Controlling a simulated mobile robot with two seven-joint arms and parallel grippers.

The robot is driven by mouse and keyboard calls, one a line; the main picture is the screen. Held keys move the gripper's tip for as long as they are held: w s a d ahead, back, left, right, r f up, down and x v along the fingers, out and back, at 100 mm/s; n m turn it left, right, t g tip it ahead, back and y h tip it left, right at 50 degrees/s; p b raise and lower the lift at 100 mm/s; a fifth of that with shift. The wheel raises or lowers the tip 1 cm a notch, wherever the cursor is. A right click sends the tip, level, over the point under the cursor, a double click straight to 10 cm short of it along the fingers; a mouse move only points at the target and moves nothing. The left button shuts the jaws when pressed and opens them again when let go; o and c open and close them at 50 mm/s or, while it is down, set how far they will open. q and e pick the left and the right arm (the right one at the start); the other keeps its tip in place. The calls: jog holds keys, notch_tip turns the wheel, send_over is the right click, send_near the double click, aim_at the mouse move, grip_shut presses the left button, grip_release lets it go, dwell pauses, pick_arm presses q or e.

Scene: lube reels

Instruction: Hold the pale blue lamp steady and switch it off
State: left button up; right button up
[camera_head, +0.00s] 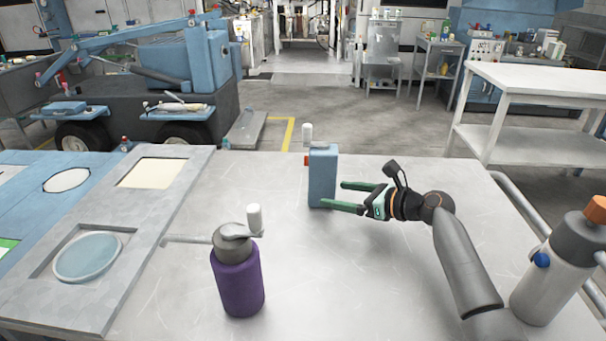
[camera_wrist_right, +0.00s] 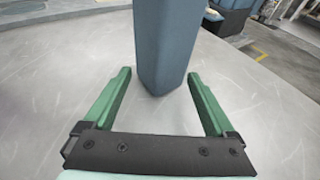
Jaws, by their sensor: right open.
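The pale blue lamp (camera_head: 322,178) appears to be the upright blue box-shaped body on the table, with a white knob (camera_head: 307,134) above its top left and a small red part (camera_head: 306,160) on its left side. I cannot tell whether it is on. My right gripper (camera_head: 334,194) is open, reaching in from the right with its green fingers at the lamp. In the right wrist view, the blue body (camera_wrist_right: 168,45) stands between and just beyond the fingertips, with no clear contact. Its top is cut off there. My left gripper is not in view.
A purple bottle-like object (camera_head: 238,283) with a grey top, side lever and white knob stands front left. A grey bottle with an orange cap (camera_head: 552,280) stands at the right edge. A panel with recesses (camera_head: 130,190) lies left. The table middle is clear.

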aim_at(326, 192)
jog(key=shift+b+x, duration=0.85)
jog(key=shift+x, duration=1.45)
grip_shut()
jog(key=c, duration=1.4)
grip_release()
jog(key=o, duration=1.6)
jog(key=shift+d, duration=0.1)
jog(key=shift+c, duration=0.2)
